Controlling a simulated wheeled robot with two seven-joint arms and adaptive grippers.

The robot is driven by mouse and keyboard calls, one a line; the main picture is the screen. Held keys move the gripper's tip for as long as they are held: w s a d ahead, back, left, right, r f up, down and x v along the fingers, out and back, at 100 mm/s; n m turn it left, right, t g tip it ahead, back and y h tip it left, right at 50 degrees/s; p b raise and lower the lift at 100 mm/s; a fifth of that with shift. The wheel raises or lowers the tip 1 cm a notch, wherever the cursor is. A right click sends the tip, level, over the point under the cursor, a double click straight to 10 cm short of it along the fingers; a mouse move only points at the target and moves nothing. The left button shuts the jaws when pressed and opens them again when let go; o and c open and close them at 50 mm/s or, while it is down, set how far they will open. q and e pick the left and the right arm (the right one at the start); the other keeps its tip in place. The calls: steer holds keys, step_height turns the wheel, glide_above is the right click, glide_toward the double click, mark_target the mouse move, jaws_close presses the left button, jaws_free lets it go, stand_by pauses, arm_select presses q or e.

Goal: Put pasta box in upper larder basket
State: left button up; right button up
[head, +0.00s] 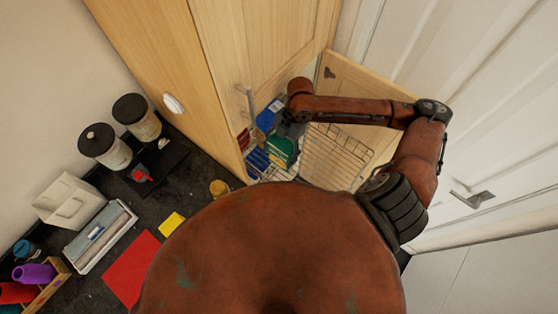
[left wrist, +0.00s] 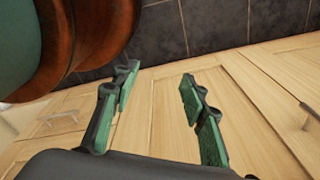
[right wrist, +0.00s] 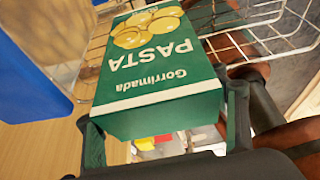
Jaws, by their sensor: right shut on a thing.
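The green pasta box (right wrist: 160,65) fills the middle of the right wrist view, its label reading upside down. My right gripper (right wrist: 165,120) is shut on it, one finger on each side. In the head view the pasta box (head: 282,152) hangs under my right gripper (head: 290,130) at the opening of the larder, beside a wire basket (head: 335,150). Which basket level this is, and whether the box touches it, I cannot tell. My left gripper (left wrist: 156,82) is open and empty in front of wooden cabinet fronts, outside the head view.
A tall wooden cabinet door (head: 262,40) stands left of my right arm. Blue packages (head: 268,112) are close to the box. White wire rails (right wrist: 255,25) run beside it. The dark counter (head: 180,185) holds jars (head: 104,146) and a red mat (head: 131,268).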

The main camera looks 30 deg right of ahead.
mark_target(277, 163)
steer(key=shift+w+f+b, duration=0.2)
steer(key=shift+f+b, duration=0.1)
steer(key=shift+f, duration=0.35)
steer(key=shift+s+f+b, duration=0.2)
steer(key=shift+b, duration=0.15)
step_height(277, 163, down, 3)
steer(key=b, duration=0.3)
steer(key=shift+w+f+b, duration=0.15)
steer(key=shift+b, duration=0.2)
arm_select(q)
step_height(277, 163, down, 6)
steer(key=w, duration=0.2)
arm_select(e)
steer(key=shift+w+d, duration=0.1)
steer(key=o, duration=1.4)
steer(key=shift+f, duration=0.1)
